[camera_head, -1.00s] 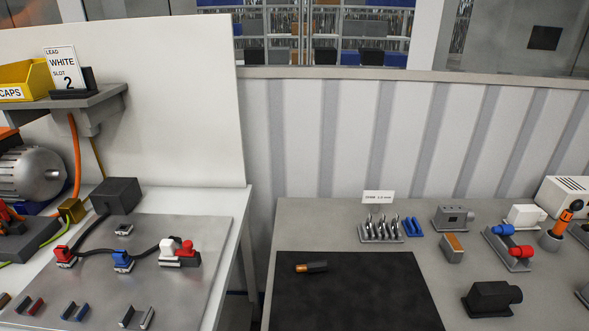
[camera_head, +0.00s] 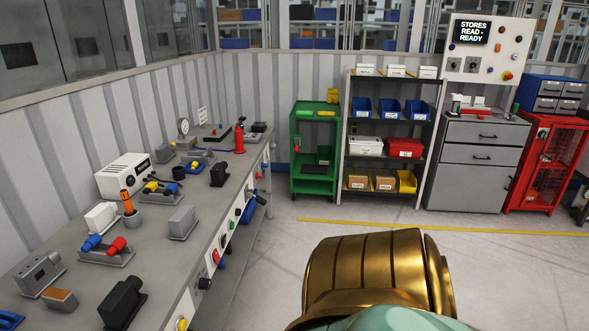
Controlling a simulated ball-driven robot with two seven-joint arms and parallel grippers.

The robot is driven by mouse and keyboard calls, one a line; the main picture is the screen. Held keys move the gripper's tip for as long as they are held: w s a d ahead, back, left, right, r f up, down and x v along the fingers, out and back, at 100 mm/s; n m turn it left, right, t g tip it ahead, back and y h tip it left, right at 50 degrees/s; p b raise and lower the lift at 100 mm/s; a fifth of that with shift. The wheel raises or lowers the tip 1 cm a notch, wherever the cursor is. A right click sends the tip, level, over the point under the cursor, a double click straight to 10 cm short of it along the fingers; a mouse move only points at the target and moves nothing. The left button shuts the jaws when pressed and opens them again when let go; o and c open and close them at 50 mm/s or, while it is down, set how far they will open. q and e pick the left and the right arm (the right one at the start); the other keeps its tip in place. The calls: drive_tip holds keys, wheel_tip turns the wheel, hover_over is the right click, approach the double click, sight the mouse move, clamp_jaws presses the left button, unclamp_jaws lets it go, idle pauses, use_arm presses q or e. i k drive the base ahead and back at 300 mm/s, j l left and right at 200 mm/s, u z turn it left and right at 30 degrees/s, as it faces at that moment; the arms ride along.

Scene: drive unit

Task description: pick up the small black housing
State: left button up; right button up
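Two black housings stand on the grey bench (camera_head: 165,226). One, a black block with a round snout (camera_head: 121,304), is near the bench's front edge at the lower left. A smaller-looking black one (camera_head: 218,174) stands farther along the bench, also close to the front edge. I cannot tell from the view which one the task means. Neither is touched by anything of mine. Neither of my grippers is in view; only a gold and pale green part of my own body shows at the bottom.
Between the housings stand a grey box (camera_head: 182,222), a red and blue connector fixture (camera_head: 107,250) and an orange-handled tool (camera_head: 128,203). Right of the bench are a green cart (camera_head: 315,150), a bin shelf (camera_head: 385,157) and grey drawers (camera_head: 482,165). Open floor lies before them.

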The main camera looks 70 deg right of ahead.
sight(218, 175)
drive_tip(key=z, duration=1.9)
drive_tip(key=i+l, duration=0.15)
drive_tip(key=i, duration=0.05)
